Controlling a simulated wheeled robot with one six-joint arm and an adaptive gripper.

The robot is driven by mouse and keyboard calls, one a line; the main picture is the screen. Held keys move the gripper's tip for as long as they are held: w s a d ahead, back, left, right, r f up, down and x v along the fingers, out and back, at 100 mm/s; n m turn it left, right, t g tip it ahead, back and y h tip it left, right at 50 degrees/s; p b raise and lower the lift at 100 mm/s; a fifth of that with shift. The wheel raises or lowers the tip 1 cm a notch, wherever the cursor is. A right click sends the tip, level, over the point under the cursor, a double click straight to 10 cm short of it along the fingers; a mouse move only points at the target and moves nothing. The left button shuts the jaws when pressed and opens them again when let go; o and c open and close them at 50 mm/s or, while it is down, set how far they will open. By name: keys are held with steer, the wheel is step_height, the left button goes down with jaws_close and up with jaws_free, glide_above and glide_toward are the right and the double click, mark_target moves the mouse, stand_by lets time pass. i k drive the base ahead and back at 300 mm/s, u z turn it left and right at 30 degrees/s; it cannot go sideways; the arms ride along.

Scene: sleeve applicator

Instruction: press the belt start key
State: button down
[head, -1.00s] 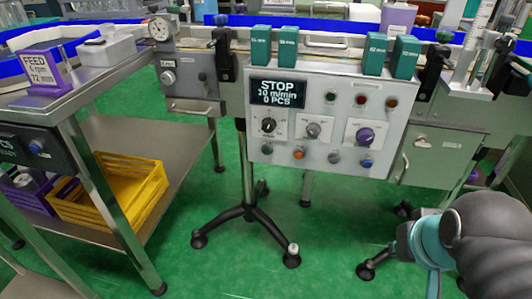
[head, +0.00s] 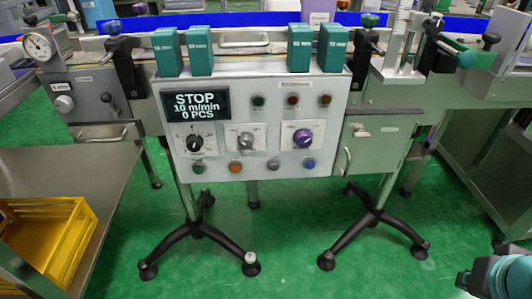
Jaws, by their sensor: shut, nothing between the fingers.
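The control panel (head: 225,145) hangs at the front of the conveyor in the middle of the head view. Its display (head: 194,106) reads STOP, 10 m/min, 0 PCS. Along its lower edge sit a green key (head: 198,167), an orange key (head: 236,167), a grey key (head: 273,165) and a blue key (head: 309,163). Their labels are too small to read, so I cannot confirm which is the belt start key. Part of my arm shows at the bottom right, well away from the panel. My gripper cannot be made out in this view.
Above the keys are a black knob (head: 194,143), a grey knob (head: 246,140) and a purple knob (head: 303,138). Green blocks (head: 300,48) stand along the panel top. A steel table (head: 60,180) with a yellow crate (head: 45,235) is at left. Black stand legs (head: 372,228) spread over the green floor.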

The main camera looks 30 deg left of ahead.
mark_target(198, 171)
steer(key=z, duration=0.8)
steer(key=k, duration=1.15)
steer(key=u, duration=1.95)
